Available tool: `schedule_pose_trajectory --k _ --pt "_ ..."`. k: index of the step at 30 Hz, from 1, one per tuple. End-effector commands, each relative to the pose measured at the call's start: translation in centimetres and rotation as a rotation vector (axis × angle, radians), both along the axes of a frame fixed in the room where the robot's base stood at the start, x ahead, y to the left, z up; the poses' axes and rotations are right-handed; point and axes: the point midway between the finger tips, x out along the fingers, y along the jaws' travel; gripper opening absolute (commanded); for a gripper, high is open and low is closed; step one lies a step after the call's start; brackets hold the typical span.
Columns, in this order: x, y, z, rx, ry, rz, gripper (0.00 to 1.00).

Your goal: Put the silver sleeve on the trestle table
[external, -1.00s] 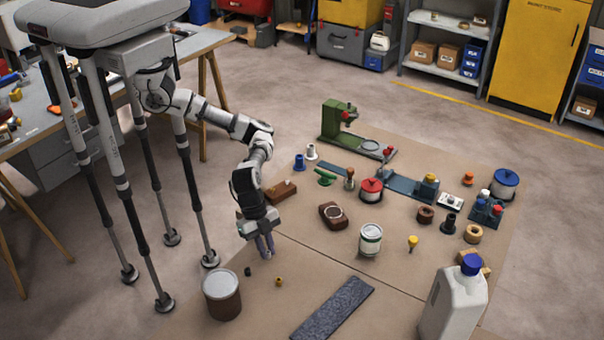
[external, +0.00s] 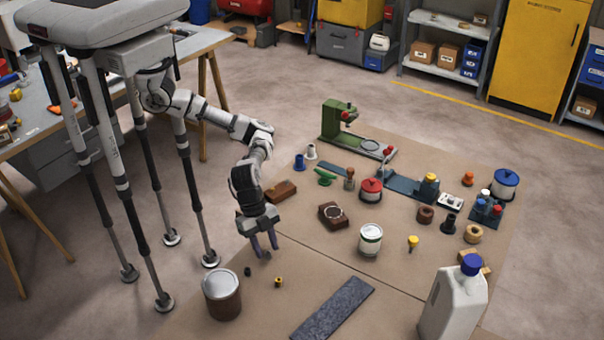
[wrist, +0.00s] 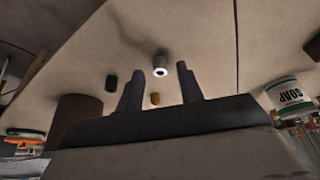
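The silver sleeve (wrist: 159,64) shows in the wrist view as a small grey cylinder with a bright ring end and a dark hole. It lies on the brown mat, framed between and beyond my fingertips, apart from them. I cannot make it out in the external view, where my gripper probably covers it. My gripper (external: 265,252) points down low over the mat; its fingers are apart and empty, as the wrist view (wrist: 162,78) also shows. The trestle table (external: 40,122), grey-topped with wooden legs, stands at the left behind my legs, with small items on it.
A small black piece (external: 248,271) and a brass piece (external: 278,281) lie near my gripper. A lidded brown can (external: 222,296) stands in front. A wooden block (external: 281,191), a white tin (external: 370,240) and a dark strip (external: 333,308) lie around the mat.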

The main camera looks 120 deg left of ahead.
Motion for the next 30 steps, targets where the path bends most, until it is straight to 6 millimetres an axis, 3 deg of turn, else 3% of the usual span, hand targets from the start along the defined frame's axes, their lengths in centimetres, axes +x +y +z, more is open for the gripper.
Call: schedule_pose_trajectory --k 15,28,30 --pt "-3.5 1.2 9.0 -0.001 -0.004 -0.002 0.37" --pt "-3.9 1.3 10.5 -0.011 -0.010 -0.002 0.37" --pt "-3.3 1.0 11.6 -0.055 -0.054 -0.006 0.37"
